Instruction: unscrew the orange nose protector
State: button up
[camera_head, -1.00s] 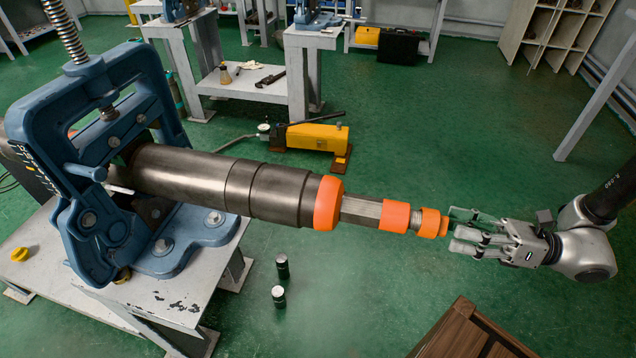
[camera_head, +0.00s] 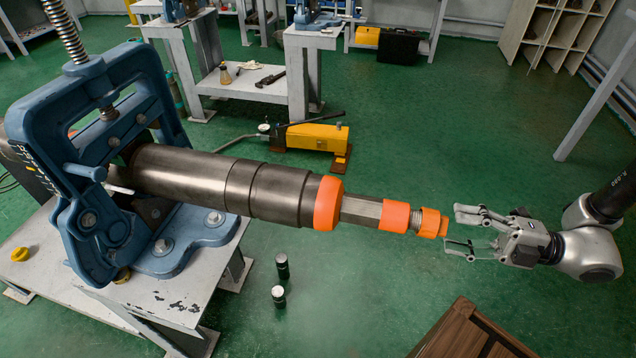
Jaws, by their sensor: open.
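The orange nose protector (camera_head: 431,222) sits at the right end of the tool, with a narrower tip on its right and a short grey threaded section showing on its left. The tool is a long dark steel cylinder (camera_head: 230,184) with a wide orange ring (camera_head: 328,203) and a smaller orange collar (camera_head: 395,216). It is held level in a blue pipe vise (camera_head: 110,165). My gripper (camera_head: 459,229) is open and empty, just right of the protector's tip. Its fingers point left, one above and one below the tip's height; whether they touch it I cannot tell.
The vise stands on a grey worktable (camera_head: 170,306). Two small dark cylinders (camera_head: 279,296) stand on the green floor below the tool. A wooden crate (camera_head: 468,335) is at the bottom right. A yellow pump (camera_head: 318,137) lies behind.

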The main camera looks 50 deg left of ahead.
jog(key=shift+m, duration=0.5)
jog(key=shift+x, duration=1.1)
